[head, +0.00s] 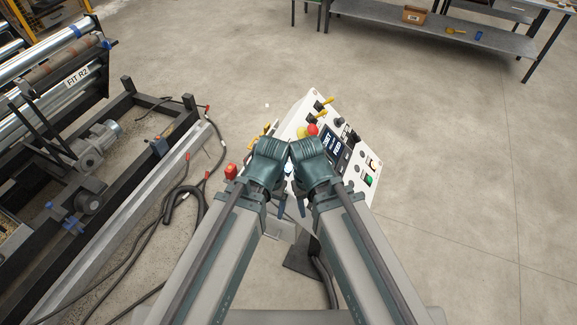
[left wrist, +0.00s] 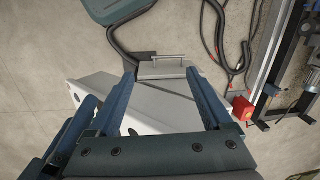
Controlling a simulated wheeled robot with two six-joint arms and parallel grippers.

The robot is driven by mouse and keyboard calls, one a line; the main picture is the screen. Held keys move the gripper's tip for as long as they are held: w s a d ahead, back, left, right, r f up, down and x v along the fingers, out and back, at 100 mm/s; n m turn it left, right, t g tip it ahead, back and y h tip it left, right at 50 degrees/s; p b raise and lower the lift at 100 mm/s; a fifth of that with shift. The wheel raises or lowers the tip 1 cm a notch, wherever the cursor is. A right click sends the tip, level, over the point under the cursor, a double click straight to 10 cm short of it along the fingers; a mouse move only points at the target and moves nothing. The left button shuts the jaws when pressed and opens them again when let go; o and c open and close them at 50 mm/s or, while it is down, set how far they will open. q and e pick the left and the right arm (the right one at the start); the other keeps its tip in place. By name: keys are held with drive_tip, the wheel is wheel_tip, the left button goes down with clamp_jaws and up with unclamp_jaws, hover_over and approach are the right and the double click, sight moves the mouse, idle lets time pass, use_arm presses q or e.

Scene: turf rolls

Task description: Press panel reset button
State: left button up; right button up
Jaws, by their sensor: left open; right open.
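The white control panel (head: 361,199) stands tilted in front of me in the head view. It carries a red mushroom button (head: 312,130), a dark screen (head: 335,146), a green button (head: 368,180) and a pale button (head: 373,162). I cannot tell which one is the reset button; my wrists hide part of the panel. My left gripper (head: 281,204) and right gripper (head: 301,208) point down close together at the panel's near side, mostly hidden by my arms. In the left wrist view, my left gripper (left wrist: 160,74) is open and empty above a grey box with a handle (left wrist: 163,71).
At left stands a dark machine frame (head: 128,84) with rollers and a motor (head: 98,140). Cables (head: 190,190) lie on the floor beside it. A red part (head: 231,171) sits left of my wrists. A workbench (head: 440,32) stands at the back; the floor at right is clear.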

use_arm(q)
drive_tip(key=shift+c, duration=0.3)
clamp_jaws()
idle(1.5)
